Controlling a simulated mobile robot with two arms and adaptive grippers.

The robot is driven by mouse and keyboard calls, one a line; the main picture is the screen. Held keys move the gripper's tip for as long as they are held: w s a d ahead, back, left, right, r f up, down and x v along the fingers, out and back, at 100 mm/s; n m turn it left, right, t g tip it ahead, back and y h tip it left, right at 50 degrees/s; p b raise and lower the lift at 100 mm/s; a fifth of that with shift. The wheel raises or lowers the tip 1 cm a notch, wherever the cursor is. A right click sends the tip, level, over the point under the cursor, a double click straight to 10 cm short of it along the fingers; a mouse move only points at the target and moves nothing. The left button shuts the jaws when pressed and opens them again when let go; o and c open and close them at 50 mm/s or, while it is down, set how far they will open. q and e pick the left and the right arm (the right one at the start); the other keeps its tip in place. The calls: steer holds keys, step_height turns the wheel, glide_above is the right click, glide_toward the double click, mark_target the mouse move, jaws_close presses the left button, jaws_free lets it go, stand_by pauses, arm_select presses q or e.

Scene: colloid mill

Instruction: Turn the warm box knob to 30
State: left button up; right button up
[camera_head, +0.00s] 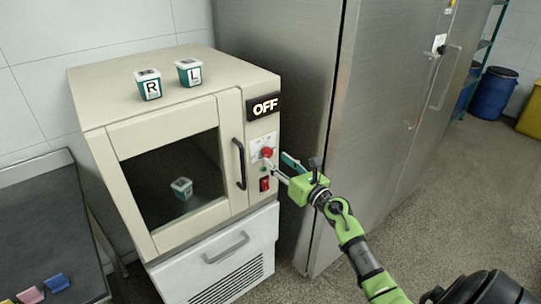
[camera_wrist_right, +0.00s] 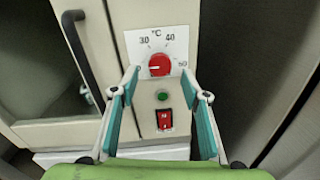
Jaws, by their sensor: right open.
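The warm box (camera_head: 95,115) is a cream cabinet with a closed glass door. Its red knob (camera_head: 267,152) is on the right-hand front panel, and it also shows in the right wrist view (camera_wrist_right: 159,65). The knob's white mark points left, away from the 30 at its upper left. The white dial plate (camera_wrist_right: 150,42) also shows °C and 40. My right gripper (camera_wrist_right: 160,82) is open and empty, its fingers either side of the knob and apart from it in the picture. It also shows in the head view (camera_head: 278,166). My left gripper is out of view.
The display (camera_head: 265,106) reads OFF. A green light (camera_wrist_right: 162,96) and red switch (camera_wrist_right: 164,120) sit below the knob. A dark door handle (camera_head: 240,164) is left of the panel. A steel cabinet (camera_head: 375,120) stands close right.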

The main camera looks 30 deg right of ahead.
mark_target(269, 154)
steer(key=shift+w+a, duration=0.1)
steer(key=shift+w, duration=2.2)
steer(key=c, duration=1.1)
